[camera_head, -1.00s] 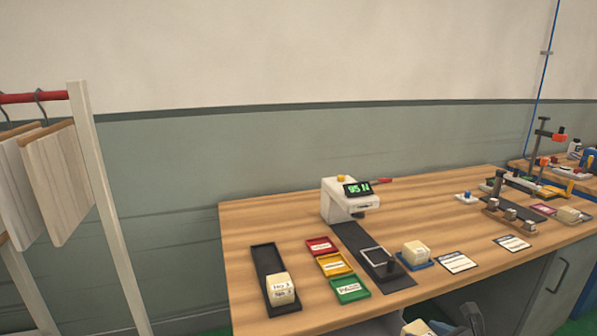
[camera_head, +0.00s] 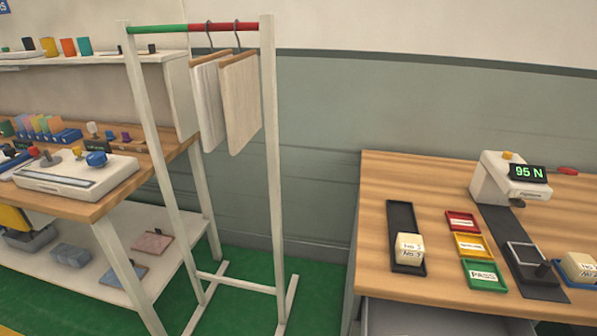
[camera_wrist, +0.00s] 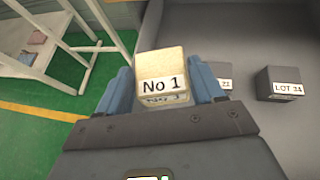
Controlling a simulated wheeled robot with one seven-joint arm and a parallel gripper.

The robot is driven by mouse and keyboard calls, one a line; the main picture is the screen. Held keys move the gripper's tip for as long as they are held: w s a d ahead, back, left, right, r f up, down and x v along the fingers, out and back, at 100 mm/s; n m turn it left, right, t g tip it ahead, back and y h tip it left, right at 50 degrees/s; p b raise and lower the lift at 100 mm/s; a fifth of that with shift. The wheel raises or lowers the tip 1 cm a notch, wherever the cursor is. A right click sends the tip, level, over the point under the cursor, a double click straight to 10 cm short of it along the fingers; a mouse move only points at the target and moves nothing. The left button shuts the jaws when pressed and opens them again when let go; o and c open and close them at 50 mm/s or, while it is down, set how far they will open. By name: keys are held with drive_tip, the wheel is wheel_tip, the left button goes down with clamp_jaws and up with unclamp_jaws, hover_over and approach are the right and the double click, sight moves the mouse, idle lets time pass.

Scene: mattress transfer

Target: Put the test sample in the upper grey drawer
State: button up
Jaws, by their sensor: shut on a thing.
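My gripper (camera_wrist: 163,85) is shut on a cream block, the test sample (camera_wrist: 161,64), labelled "No 1", between its blue-grey fingers in the wrist view. Behind it to the right lies a grey drawer-like interior (camera_wrist: 245,35), with a dark block (camera_wrist: 279,82) labelled "LOT 24" and a second dark block partly hidden by my gripper. The sample is above or beside this interior; I cannot tell how high. In the head view a grey surface (camera_head: 430,318) shows below the bench top, cut off by the frame. My gripper is outside the head view.
The wooden bench (camera_head: 375,180) holds a black tray (camera_head: 401,215) with a cream block, red, yellow and green trays (camera_head: 484,275), and a tester (camera_head: 500,178) reading 95 N. A hanger rack (camera_head: 275,170) stands left of it. Green floor lies between the bench and a shelved table (camera_head: 110,205).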

wheel_tip(320, 180, up, 2)
drive_tip(key=shift+r+p, duration=0.25)
drive_tip(key=shift+p, duration=0.6)
wheel_tip(320, 180, up, 4)
drive_tip(key=p, duration=0.3)
wheel_tip(320, 180, down, 7)
drive_tip(key=b, duration=0.6)
drive_tip(key=shift+f, duration=0.15)
wheel_tip(320, 180, up, 7)
drive_tip(key=p, duration=0.5)
drive_tip(key=shift+p, duration=0.4)
wheel_tip(320, 180, down, 7)
drive_tip(key=b, duration=0.6)
wheel_tip(320, 180, up, 7)
drive_tip(key=p, duration=0.5)
drive_tip(key=shift+p, duration=0.4)
drive_tip(key=shift+f+b, duration=3)
drive_tip(key=shift+f, duration=0.6)
drive_tip(key=shift+r, duration=0.1)
